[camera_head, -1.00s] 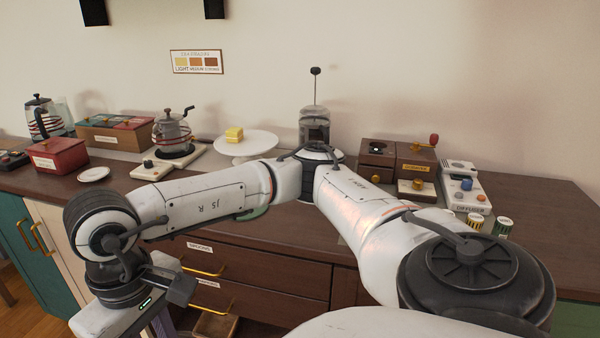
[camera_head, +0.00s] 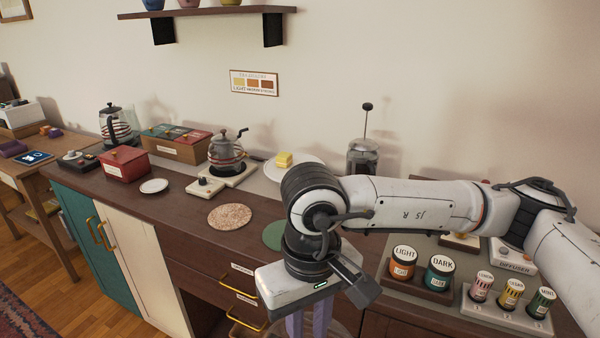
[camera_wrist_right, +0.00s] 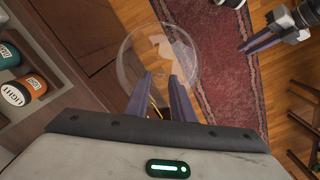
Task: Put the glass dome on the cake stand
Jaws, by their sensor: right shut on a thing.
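The white cake stand (camera_head: 309,172) is at the back of the counter in the head view, with a piece of yellow cake (camera_head: 284,160) on it. My right forearm covers part of its front. My right gripper (camera_head: 308,325) points down in front of the counter edge, its fingertips cut off by the frame. In the right wrist view, the right gripper (camera_wrist_right: 163,82) is shut on the clear glass dome (camera_wrist_right: 146,45), which hangs over the floor and rug. My left gripper (camera_wrist_right: 240,28) shows at the upper right there, fingers apart and empty.
A speckled round mat (camera_head: 229,216) and a green one (camera_head: 273,236) lie in front. Jars (camera_head: 403,262) stand at right. A shelf (camera_head: 207,12) hangs above.

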